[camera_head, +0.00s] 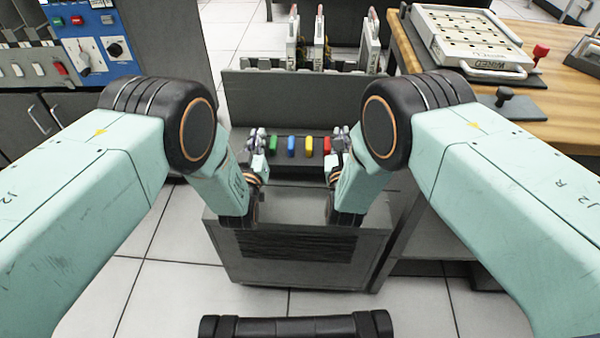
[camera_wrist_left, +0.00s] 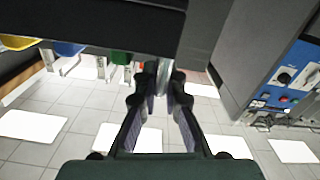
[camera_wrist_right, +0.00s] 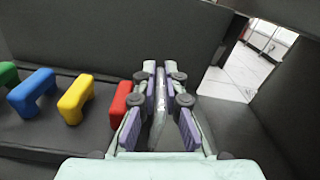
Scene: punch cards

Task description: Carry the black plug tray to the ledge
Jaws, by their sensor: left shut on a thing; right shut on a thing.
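The black plug tray (camera_head: 300,163) lies across the middle of the head view. It carries a green plug (camera_head: 273,145), a blue plug (camera_head: 291,146), a yellow plug (camera_head: 309,146) and a red plug (camera_head: 327,146) in a row. My left gripper (camera_head: 257,140) is shut at the tray's left end, and my right gripper (camera_head: 340,138) is shut at its right end. In the right wrist view the fingers (camera_wrist_right: 160,95) close on a grey upright part beside the red plug. Whether the tray touches the cabinet below is hidden. I cannot tell which surface is the ledge.
A grey cabinet (camera_head: 300,210) stands in front, with a dark upright panel (camera_head: 290,100) behind the tray. A wooden bench (camera_head: 560,110) with a white case (camera_head: 475,45) is at right. A blue control panel (camera_head: 95,45) is at left. Tiled floor is clear at front left.

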